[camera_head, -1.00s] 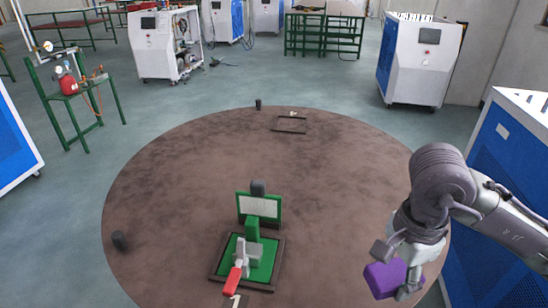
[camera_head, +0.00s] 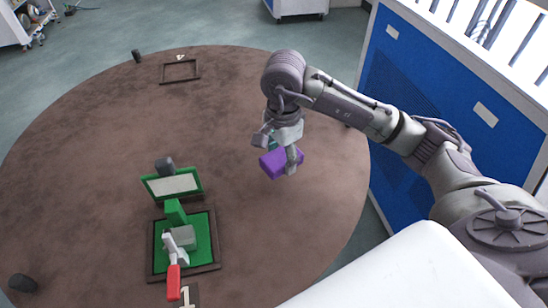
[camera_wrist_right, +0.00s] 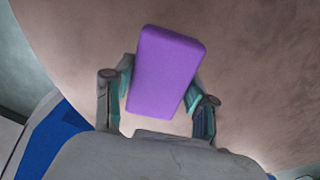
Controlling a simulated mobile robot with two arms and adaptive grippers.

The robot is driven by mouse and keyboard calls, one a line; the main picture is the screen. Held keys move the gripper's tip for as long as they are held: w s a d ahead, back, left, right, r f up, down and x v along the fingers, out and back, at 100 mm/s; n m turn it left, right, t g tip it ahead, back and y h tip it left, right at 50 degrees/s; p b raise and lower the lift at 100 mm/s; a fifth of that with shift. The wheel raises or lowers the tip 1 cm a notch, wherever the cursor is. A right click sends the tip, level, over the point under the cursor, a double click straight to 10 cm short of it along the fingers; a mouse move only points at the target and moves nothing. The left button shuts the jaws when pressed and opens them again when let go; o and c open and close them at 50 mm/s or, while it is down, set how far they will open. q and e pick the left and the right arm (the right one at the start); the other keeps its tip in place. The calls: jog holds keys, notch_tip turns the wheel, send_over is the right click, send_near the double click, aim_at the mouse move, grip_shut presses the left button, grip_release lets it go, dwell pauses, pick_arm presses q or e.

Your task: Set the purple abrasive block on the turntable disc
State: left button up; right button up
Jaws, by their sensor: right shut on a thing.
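The purple abrasive block (camera_head: 274,164) is held in my right gripper (camera_head: 280,152) above the right part of the brown round disc (camera_head: 110,120). In the right wrist view the purple block (camera_wrist_right: 165,70) sits between the two fingers of my right gripper (camera_wrist_right: 160,95), which touch its sides. The disc surface (camera_wrist_right: 260,60) shows beneath it; the gap between block and disc is hard to judge. My left gripper is not in view.
A green fixture with a red-handled clamp (camera_head: 180,240) stands on the disc, left of the block. An empty dark frame (camera_head: 180,72) lies farther back, and dark knobs (camera_head: 22,283) sit near the rim. A blue cabinet (camera_head: 420,90) stands right of the disc.

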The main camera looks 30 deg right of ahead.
aim_at(277, 153)
jog(key=shift+w+d+f+p, duration=0.15)
jog(key=shift+w+f, duration=0.15)
jog(key=shift+w, duration=0.3)
jog(key=shift+w+f+p, duration=0.15)
jog(key=shift+w+f, duration=0.15)
jog(key=shift+w, duration=0.3)
jog(key=shift+w+f, duration=0.2)
notch_tip(277, 153, down, 3)
jog(key=shift+f+p, duration=0.1)
jog(key=shift+p, duration=0.75)
jog(key=shift+d+f, duration=0.1)
jog(key=shift+f, duration=0.35)
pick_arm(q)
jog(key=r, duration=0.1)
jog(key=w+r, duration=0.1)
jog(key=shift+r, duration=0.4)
pick_arm(e)
jog(key=shift+f, duration=0.15)
jog(key=o, duration=1.1)
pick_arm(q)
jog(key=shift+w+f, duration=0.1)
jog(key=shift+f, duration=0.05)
